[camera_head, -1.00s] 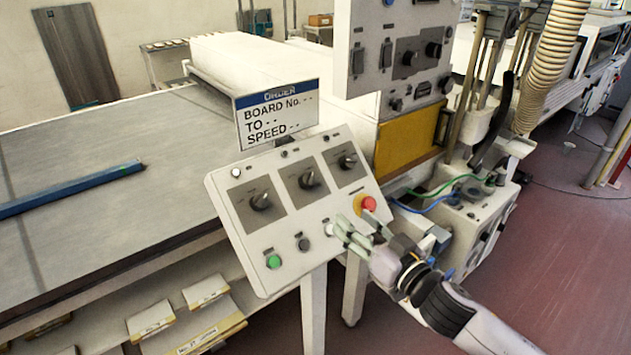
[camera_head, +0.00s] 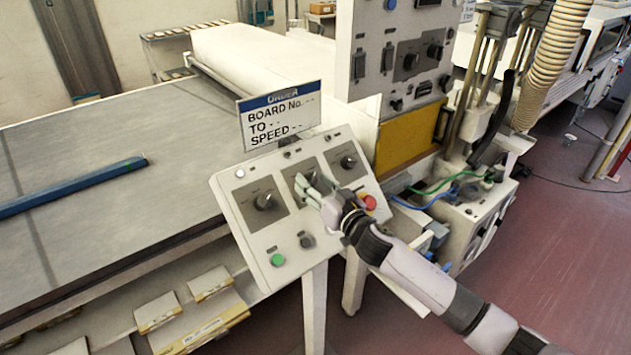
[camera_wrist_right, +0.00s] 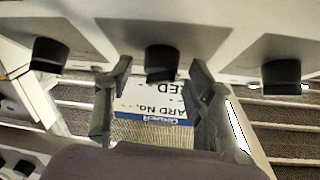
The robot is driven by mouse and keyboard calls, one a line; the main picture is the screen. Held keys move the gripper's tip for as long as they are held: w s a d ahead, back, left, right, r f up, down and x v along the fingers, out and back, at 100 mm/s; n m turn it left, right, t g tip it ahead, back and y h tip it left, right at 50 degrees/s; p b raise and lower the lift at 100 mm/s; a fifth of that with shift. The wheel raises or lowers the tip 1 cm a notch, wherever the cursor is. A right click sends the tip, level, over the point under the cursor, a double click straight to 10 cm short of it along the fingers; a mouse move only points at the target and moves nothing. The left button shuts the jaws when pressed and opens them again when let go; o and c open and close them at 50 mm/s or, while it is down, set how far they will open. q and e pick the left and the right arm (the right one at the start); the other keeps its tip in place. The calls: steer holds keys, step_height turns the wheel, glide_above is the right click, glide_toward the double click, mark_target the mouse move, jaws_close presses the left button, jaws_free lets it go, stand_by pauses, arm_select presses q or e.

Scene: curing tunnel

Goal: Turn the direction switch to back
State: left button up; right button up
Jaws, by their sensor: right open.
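A tilted white control panel (camera_head: 340,225) carries three black rotary knobs in a row, on grey plates. The left knob (camera_head: 264,202) and the right knob (camera_head: 348,162) show in the head view. The middle knob is mostly hidden there behind my right gripper (camera_head: 312,187). In the right wrist view the middle knob (camera_wrist_right: 163,60) sits between the two open fingertips, with a gap on each side. I cannot tell whether the fingers touch the panel. The labels are too small to read, so I cannot tell which knob is the direction switch. My left gripper is out of view.
A red stop button (camera_head: 370,202) is partly hidden beside my right wrist. A green button (camera_head: 277,260) and a black button (camera_head: 306,241) sit low on the panel. An order sign (camera_head: 280,115) stands behind the panel's top edge. A conveyor (camera_head: 100,190) lies to the left.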

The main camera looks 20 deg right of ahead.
steer(key=shift+c, duration=0.5)
steer(key=c, duration=1)
steer(key=shift+c, duration=0.2)
